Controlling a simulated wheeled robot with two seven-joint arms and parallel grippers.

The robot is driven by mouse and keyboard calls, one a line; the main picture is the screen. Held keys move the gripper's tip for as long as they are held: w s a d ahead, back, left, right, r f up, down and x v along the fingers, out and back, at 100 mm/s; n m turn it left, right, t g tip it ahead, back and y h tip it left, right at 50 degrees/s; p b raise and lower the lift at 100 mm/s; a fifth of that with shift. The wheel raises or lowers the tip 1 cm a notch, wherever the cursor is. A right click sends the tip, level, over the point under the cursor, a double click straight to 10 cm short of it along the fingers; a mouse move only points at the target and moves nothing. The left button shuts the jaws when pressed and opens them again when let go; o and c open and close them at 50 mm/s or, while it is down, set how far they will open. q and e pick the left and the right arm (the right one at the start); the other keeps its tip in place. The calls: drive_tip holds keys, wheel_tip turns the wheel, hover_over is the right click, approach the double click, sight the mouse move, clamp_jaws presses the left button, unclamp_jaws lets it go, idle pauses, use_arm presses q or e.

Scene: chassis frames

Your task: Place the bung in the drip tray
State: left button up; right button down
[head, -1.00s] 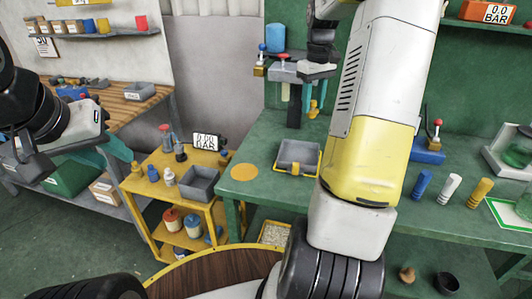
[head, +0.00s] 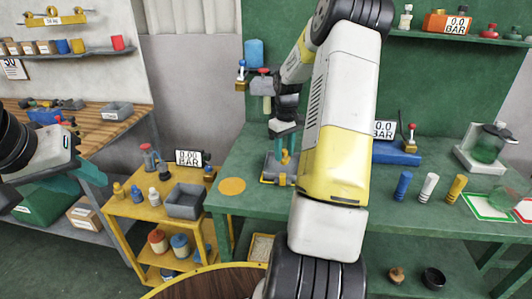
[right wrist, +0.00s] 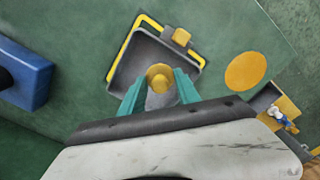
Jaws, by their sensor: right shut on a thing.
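The drip tray (head: 267,170) is a shallow grey tray with yellow edging on the green bench, partly hidden by my right arm in the head view. In the right wrist view the tray (right wrist: 120,70) lies under my fingers. My right gripper (right wrist: 160,88) is shut on the bung (right wrist: 160,77), which has a yellow round part and a grey part between the teal fingers. The bung (head: 285,157) appears over the tray; whether it touches the floor is unclear. My left gripper (head: 78,180) is at the left, teal fingers apart and empty, away from the tray.
A yellow disc (head: 232,186) lies flat on the bench left of the tray. A blue gauge base (head: 398,155) and blue, white and yellow cylinders stand to the right. A yellow trolley (head: 150,205) with a grey bin (head: 185,202) stands left of the bench.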

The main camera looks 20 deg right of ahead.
sight(284, 155)
drive_tip(key=shift+f, duration=2.05)
drive_tip(key=shift+f, duration=0.1)
drive_tip(key=c, duration=1.1)
unclamp_jaws()
drive_tip(key=shift+c, duration=0.2)
